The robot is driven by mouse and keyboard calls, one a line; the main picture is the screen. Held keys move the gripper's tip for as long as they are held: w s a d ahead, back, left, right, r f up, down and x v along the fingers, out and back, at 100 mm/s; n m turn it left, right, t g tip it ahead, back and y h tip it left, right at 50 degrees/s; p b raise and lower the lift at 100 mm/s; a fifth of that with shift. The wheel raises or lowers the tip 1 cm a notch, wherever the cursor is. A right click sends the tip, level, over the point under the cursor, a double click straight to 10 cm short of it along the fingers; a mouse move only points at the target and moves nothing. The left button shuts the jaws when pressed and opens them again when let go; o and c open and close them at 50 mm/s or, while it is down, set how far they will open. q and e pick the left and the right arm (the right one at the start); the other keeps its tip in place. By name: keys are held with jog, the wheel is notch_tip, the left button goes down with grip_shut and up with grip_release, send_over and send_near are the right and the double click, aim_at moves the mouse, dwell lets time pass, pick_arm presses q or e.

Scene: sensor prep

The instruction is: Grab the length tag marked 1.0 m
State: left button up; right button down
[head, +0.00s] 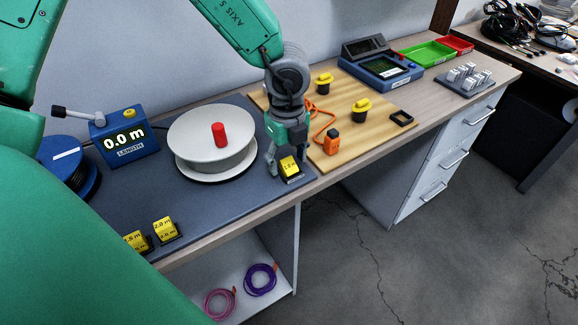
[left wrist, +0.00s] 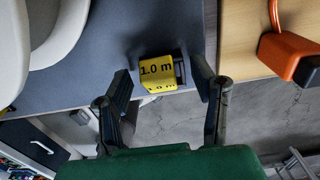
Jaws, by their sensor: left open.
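The yellow length tag marked 1.0 m (head: 290,167) stands in a dark holder near the front edge of the dark mat. In the left wrist view the tag (left wrist: 158,72) shows its 1.0 m print between my fingertips. My left gripper (head: 284,160) is open and sits right at the tag, pointing down. In the left wrist view its fingers (left wrist: 163,85) are spread on either side of the tag, with gaps showing. Two other yellow tags, one marked 2.0 m (head: 165,229) and one partly hidden (head: 135,241), stand at the mat's front left. My right gripper is not in view.
A white spool (head: 186,137) with a red knob stands left of my gripper. A blue length display (head: 124,138) reads 0.0 m. A wooden board (head: 348,146) with an orange part (head: 331,141) and yellow-black pieces lies to the right. The bench's front edge is close to the tag.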

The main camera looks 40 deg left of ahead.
pick_arm(q)
jog(key=shift+f, duration=0.25)
jog(key=c, duration=1.1)
jog(key=shift+r, duration=0.15)
